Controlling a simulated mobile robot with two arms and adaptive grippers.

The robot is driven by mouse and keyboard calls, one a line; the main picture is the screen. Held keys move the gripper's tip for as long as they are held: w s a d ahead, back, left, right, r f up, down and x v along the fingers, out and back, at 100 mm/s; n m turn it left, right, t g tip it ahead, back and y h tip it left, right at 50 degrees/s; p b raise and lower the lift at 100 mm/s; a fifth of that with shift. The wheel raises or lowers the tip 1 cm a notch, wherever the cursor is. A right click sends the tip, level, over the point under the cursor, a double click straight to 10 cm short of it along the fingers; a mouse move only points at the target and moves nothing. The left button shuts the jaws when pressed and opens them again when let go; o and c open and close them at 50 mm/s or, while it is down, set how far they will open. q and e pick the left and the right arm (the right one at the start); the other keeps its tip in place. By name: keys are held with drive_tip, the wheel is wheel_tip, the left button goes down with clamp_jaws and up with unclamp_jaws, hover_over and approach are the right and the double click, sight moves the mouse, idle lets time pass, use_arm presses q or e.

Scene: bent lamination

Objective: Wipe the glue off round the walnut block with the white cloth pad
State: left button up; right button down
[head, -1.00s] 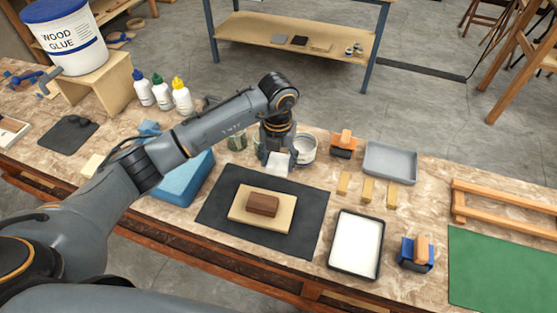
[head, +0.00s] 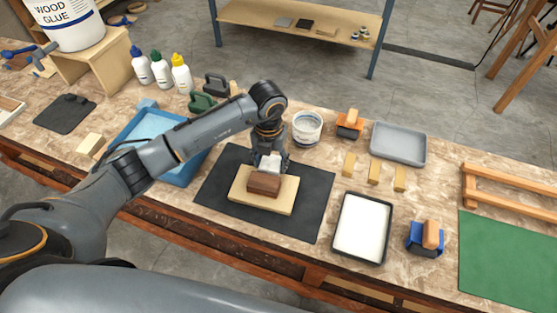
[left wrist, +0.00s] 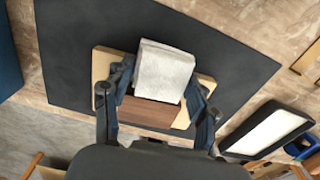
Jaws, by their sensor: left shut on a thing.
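The walnut block (head: 264,184) lies on a pale wooden board (head: 284,201) on a dark mat (head: 318,190). My left gripper (head: 269,163) is shut on the white cloth pad (head: 270,161), at the far edge of the block. In the left wrist view the pad (left wrist: 163,72) sits between the two fingers and covers part of the walnut block (left wrist: 148,112). I cannot tell whether the pad touches the board or the block. No glue can be made out round the block. My right gripper is not in view.
A blue tray (head: 187,173) stands left of the mat under my left arm. A white tub (head: 307,128) stands just behind the mat. A black-rimmed tray with a white inside (head: 361,229) lies to the right, near a blue-and-wood tool (head: 427,238). Small wooden blocks (head: 374,172) stand behind it.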

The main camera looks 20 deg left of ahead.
use_arm(q)
drive_tip(key=shift+a, duration=1.15)
drive_tip(key=shift+d+b, duration=0.3)
drive_tip(key=shift+d, duration=2.1)
drive_tip(key=shift+f, duration=0.35)
drive_tip(key=shift+a+r, duration=0.15)
drive_tip(key=shift+a, duration=0.7)
drive_tip(key=shift+a, duration=0.15)
drive_tip(key=shift+a+b, duration=0.3)
drive_tip(key=shift+a, duration=0.4)
